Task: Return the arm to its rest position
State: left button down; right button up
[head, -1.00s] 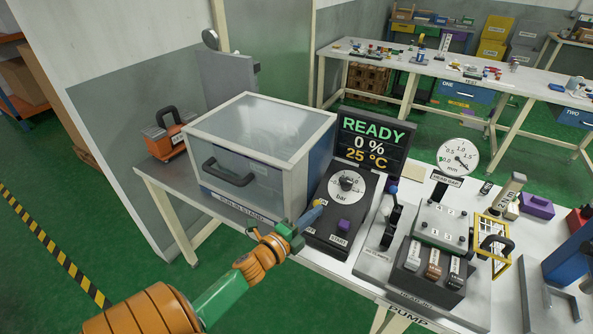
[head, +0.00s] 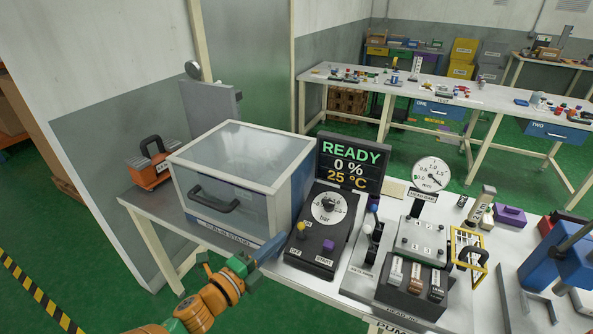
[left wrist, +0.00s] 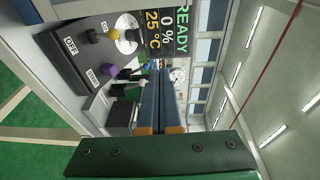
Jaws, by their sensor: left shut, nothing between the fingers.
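My left gripper (head: 272,247) is shut and empty. It is in front of the table edge, between the run-in stand box and the black control box (head: 322,228). In the left wrist view its two blue fingers (left wrist: 159,90) lie together, with the control box beyond at upper left. The control box has a bar dial, a yellow knob (head: 301,226) by the OFF label and a purple START button (head: 328,246). The display (head: 350,165) reads READY, 0 %, 25 °C. My right gripper is not seen.
The clear-topped run-in box (head: 240,160) with a dark handle stands left of the controls. A lever (head: 375,235), a block with numbered spots (head: 420,240), a yellow frame (head: 470,255) and a gauge (head: 432,174) stand to the right. Green floor is free at the lower left.

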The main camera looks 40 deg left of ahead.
pick_arm(q)
jog(key=s+f+n+g+y, duration=0.1)
jog(key=s+f+n+g, duration=0.35)
jog(key=f, duration=0.75)
jog(key=s+f+n+g+y, duration=0.1)
jog(key=s+f+n+g, duration=0.3)
jog(key=f, duration=0.8)
jog(key=s+d+f+n+g+h, duration=0.1)
jog(key=s+d+f+n+g, duration=0.2)
jog(key=s+d+f, duration=0.3)
jog(key=s+d+f+n+g+h, duration=0.1)
jog(key=s+d+f+n+g, duration=0.2)
jog(key=s+f, duration=0.7)
jog(key=s+d+g, duration=0.2)
jog(key=s+d, duration=0.1)
jog(key=shift+s+d+n, duration=0.3)
jog(key=shift+d+n, duration=0.05)
